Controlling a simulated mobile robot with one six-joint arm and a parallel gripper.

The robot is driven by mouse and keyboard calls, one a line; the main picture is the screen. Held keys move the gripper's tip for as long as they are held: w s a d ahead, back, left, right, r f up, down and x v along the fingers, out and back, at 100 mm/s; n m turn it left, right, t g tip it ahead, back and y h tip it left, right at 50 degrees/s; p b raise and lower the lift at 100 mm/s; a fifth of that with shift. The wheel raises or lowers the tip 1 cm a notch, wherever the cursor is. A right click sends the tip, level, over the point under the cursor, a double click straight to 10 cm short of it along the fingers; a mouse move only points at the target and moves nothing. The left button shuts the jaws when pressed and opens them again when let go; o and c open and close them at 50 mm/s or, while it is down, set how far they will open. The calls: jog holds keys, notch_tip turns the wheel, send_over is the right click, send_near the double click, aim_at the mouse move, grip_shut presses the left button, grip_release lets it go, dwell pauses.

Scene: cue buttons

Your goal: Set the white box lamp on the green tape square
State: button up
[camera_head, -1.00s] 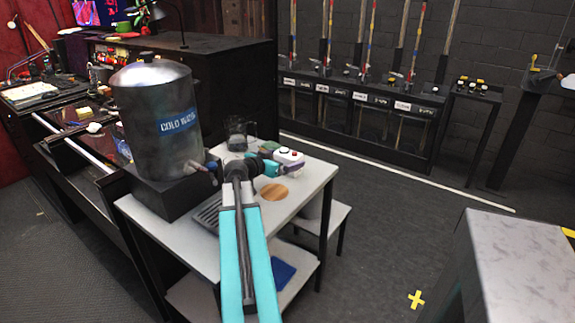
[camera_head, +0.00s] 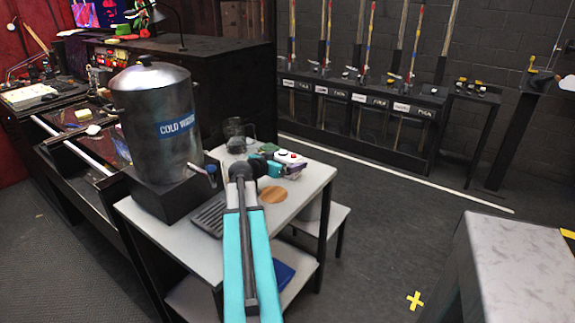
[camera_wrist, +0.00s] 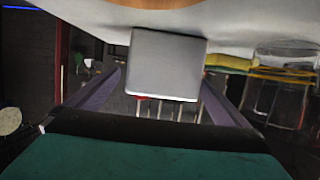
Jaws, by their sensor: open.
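The white box lamp (camera_head: 290,157), a small white box with a red dome on top, stands near the far right edge of the white table. My gripper (camera_head: 287,168) is at its near side, partly covering it. In the wrist view a pale box (camera_wrist: 166,62), with a bit of red at its lower edge, lies between the two spread fingers. The fingers show gaps to its sides, and I cannot tell whether either touches it. A small green patch (camera_head: 267,148) lies just behind my gripper; I cannot tell whether it is the green tape square.
A glass jug (camera_head: 238,138) stands left of the lamp, close to my gripper. A large metal water urn (camera_head: 153,128) stands on a black base at the left. A round wooden disc (camera_head: 273,194) lies on the white table (camera_head: 310,183). A stool (camera_head: 335,216) is at the right.

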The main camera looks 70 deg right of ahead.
jog(key=shift+r+p+x, duration=0.1)
jog(key=shift+p+x, duration=0.3)
jog(key=shift+x, duration=0.65)
jog(key=shift+r+p+x, duration=0.15)
jog(key=shift+p+x, duration=0.25)
jog(key=shift+x, duration=0.6)
jog(key=shift+d+f, duration=0.25)
jog(key=shift+d, duration=0.3)
jog(key=c, duration=1.7)
jog(key=shift+r, duration=0.25)
jog(key=shift+r+b, duration=0.3)
jog(key=shift+r, duration=0.9)
jog(key=s+a+b, duration=0.1)
jog(key=a, duration=0.3)
jog(key=s+a+r+b, duration=0.1)
jog(key=a+b, duration=0.1)
jog(key=a, duration=0.2)
jog(key=s+a+b, duration=0.1)
jog(key=s+a, duration=0.1)
jog(key=a, duration=0.2)
jog(key=shift+s+a+r, duration=0.1)
jog(key=shift+a+r, duration=0.25)
